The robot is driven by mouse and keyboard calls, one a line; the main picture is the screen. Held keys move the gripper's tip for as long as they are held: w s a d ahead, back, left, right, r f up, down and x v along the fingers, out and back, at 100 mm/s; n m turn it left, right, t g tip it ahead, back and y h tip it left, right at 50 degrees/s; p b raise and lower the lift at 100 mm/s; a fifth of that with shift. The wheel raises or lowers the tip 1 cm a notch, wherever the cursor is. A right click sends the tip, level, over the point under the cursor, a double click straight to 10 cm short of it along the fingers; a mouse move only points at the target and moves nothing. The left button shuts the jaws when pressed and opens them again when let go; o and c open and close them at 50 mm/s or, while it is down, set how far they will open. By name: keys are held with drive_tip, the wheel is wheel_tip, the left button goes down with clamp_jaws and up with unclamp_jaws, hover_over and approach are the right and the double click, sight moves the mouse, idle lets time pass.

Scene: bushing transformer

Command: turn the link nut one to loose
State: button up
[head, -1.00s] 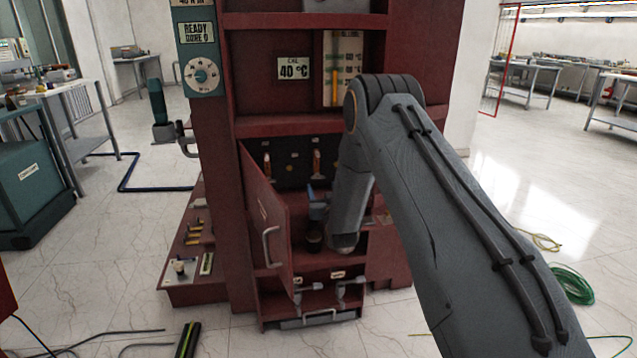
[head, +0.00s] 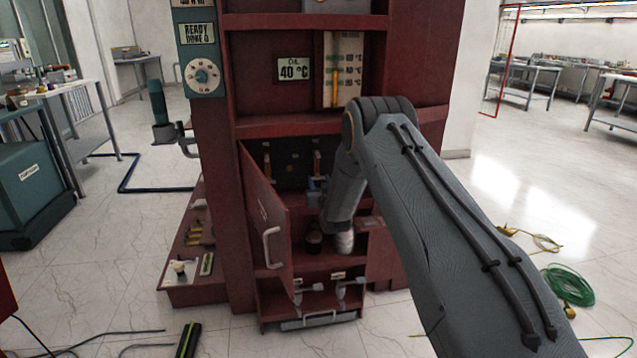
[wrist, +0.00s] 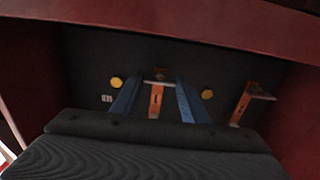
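Orange upright links are on the dark back panel of the red cabinet's open bay. In the wrist view one link (wrist: 156,100) stands in the middle, with a small grey nut-like piece (wrist: 159,77) near its top. A second orange link (wrist: 240,108) is to the right. My gripper (wrist: 158,86) is open, its blue fingers apart on either side of the middle link; contact cannot be told. In the head view my gripper (head: 317,186) is inside the bay, partly hidden by my arm. Orange links (head: 317,160) show behind it. Which nut is number one is not readable.
An open red door (head: 266,215) with a grey handle stands left of my gripper. A red shelf edge (wrist: 200,28) runs above it. A dark round cup-like thing (head: 313,241) is below. Yellow round studs (wrist: 117,83) flank the middle link.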

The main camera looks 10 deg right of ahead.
drive_tip(key=shift+a, duration=0.1)
drive_tip(key=c, duration=0.4)
drive_tip(key=n+b, duration=0.1)
drive_tip(key=n, duration=0.2)
drive_tip(key=shift+n, duration=0.4)
drive_tip(key=n+b, duration=0.1)
drive_tip(key=n, duration=0.3)
drive_tip(key=shift+n+b, duration=0.3)
drive_tip(key=shift+b, duration=0.05)
drive_tip(key=n+b, duration=0.1)
drive_tip(key=n, duration=0.3)
drive_tip(key=shift+n, duration=0.3)
drive_tip(key=n+b, duration=0.1)
drive_tip(key=n, duration=0.3)
drive_tip(key=shift+n, duration=0.3)
